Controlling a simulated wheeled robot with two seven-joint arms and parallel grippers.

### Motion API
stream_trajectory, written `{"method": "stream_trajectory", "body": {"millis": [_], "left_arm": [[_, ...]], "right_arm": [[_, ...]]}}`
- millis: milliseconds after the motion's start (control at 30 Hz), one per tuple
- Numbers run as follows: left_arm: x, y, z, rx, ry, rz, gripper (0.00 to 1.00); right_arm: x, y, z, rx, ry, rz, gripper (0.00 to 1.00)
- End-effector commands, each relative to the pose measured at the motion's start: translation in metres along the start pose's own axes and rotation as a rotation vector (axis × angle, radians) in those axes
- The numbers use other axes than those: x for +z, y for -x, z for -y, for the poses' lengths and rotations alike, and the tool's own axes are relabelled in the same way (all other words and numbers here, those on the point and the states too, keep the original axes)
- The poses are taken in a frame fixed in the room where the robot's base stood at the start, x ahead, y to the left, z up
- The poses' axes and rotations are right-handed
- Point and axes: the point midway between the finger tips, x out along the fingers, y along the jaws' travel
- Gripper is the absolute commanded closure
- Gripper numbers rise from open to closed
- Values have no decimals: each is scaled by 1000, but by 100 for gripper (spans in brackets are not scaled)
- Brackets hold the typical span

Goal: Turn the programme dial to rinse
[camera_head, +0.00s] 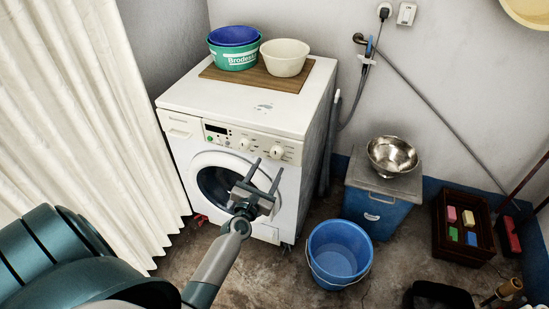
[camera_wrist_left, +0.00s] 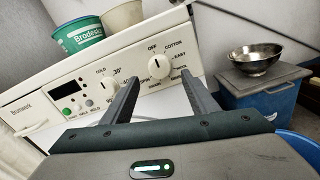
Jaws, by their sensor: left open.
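The white washing machine (camera_head: 243,107) stands against the wall with its control panel facing me. The programme dial (camera_head: 277,152) is the right-hand round white knob on that panel. In the left wrist view the programme dial (camera_wrist_left: 161,64) shows between and beyond the fingers, with OFF, COTTON, EASY and SPIN printed around it. Its exact pointer setting is too small to tell. A second dial (camera_wrist_left: 88,86), with temperature numbers, sits to its left. My left gripper (camera_head: 267,167) is open and empty in front of the panel, apart from the dial. My right gripper is not in view.
A green tub (camera_head: 232,58) and a cream bowl (camera_head: 285,57) stand on a wooden board on the machine. A blue bucket (camera_head: 339,253) stands on the floor to the right. A steel colander (camera_head: 392,155) rests on a blue box. A cream curtain (camera_head: 80,120) hangs at left.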

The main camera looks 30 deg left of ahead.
Motion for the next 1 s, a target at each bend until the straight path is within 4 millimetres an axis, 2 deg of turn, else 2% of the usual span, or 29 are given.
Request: {"method": "stream_trajectory", "body": {"millis": [100,300,500,800,833,900,1000], "left_arm": [[1,-23,0,0,-1,1,46],[0,-48,0,-1,-1,1,46],[0,-59,0,0,0,1,46],[0,-60,0,0,0,0,46],[0,-60,0,0,0,0,51],[0,-60,0,0,0,0,68],[0,-60,0,0,0,0,88]], "right_arm": [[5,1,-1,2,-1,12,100],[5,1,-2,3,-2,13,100],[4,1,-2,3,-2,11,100],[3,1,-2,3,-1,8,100],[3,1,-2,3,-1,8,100],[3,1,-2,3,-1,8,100],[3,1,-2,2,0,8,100]]}}
